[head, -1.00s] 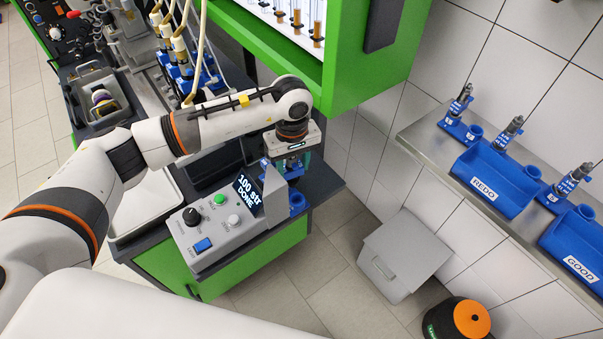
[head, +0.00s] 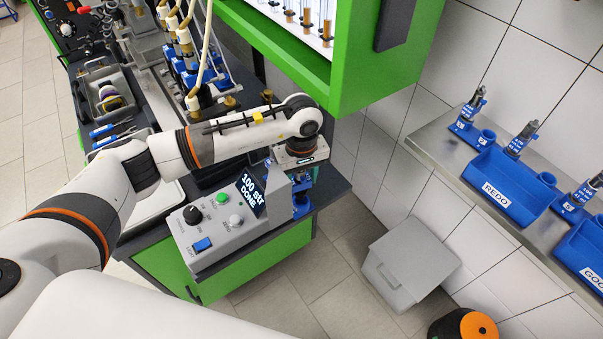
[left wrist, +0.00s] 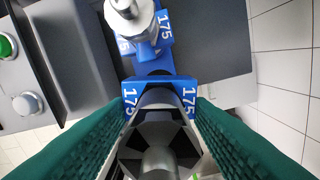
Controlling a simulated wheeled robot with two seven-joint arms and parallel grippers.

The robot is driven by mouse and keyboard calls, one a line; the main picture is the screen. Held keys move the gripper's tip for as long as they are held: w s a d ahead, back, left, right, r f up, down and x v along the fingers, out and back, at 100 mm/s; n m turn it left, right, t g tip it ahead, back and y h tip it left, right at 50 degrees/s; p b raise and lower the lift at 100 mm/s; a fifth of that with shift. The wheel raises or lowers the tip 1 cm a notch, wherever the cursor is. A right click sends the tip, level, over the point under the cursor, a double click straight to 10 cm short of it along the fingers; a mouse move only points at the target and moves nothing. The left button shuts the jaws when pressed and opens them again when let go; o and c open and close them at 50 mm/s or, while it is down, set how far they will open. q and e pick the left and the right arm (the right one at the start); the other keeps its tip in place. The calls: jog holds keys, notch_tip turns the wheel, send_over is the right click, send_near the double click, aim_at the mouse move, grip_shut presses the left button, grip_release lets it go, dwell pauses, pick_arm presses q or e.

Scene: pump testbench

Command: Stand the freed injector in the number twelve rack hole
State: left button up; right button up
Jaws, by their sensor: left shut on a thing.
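My left gripper (head: 301,172) is at the right corner of the bench, just beyond the grey control box. In the left wrist view its green-padded fingers (left wrist: 158,140) are closed around a grey metal injector (left wrist: 158,158). A blue collar marked 175 (left wrist: 160,92) sits at the fingertips, close to or around that injector; I cannot tell which. Another metal-topped part (left wrist: 130,15) with blue 175 tags stands just beyond it. Blue holder parts (head: 301,207) show below the gripper in the head view. I cannot make out a hole marked twelve. My right gripper is not in view.
The control box (head: 225,222) reads "100 str DONE". A green cabinet (head: 385,70) hangs above and behind the arm. A wall shelf (head: 435,135) at right carries a blue REDO bin (head: 505,190), another blue bin and several small blue stands. A grey lidded bin (head: 405,265) stands on the floor.

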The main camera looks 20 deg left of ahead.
aim_at(303, 194)
pick_arm(q)
jog(key=shift+s+d+r, duration=0.1)
jog(key=shift+s+d, duration=0.15)
jog(key=shift+s, duration=0.05)
dwell(0.7)
jog(key=shift+b, duration=0.65)
dwell(0.4)
jog(key=shift+f+b, duration=1.3)
jog(key=shift+r, duration=0.1)
jog(key=shift+b, duration=0.7)
dwell(0.6)
jog(key=shift+f+b, duration=0.6)
jog(key=o, duration=1.1)
